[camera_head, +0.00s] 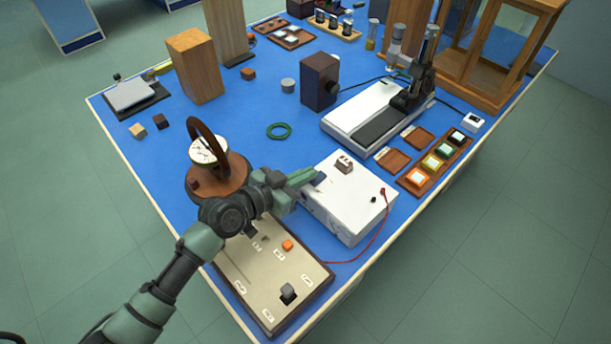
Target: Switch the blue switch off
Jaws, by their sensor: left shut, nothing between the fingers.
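My left gripper (304,179) reaches in from the lower left, its green fingers shut with nothing between them. The fingertips are over the left edge of a white box (352,212). I cannot tell whether they touch it. A beige switch panel (252,281) lies in front, partly under my left arm. It carries an orange switch (287,245), a dark grey switch (288,292) and several small labels. No blue switch can be made out clearly; my arm and gripper hide the back part of the panel. My right gripper is not in view.
A brown round-based gauge (207,150) with a dark hoop stands left of my gripper. A red wire (374,240) runs from the white box along the table edge. Behind are a white instrument (345,124) and a tray of coloured blocks (410,182).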

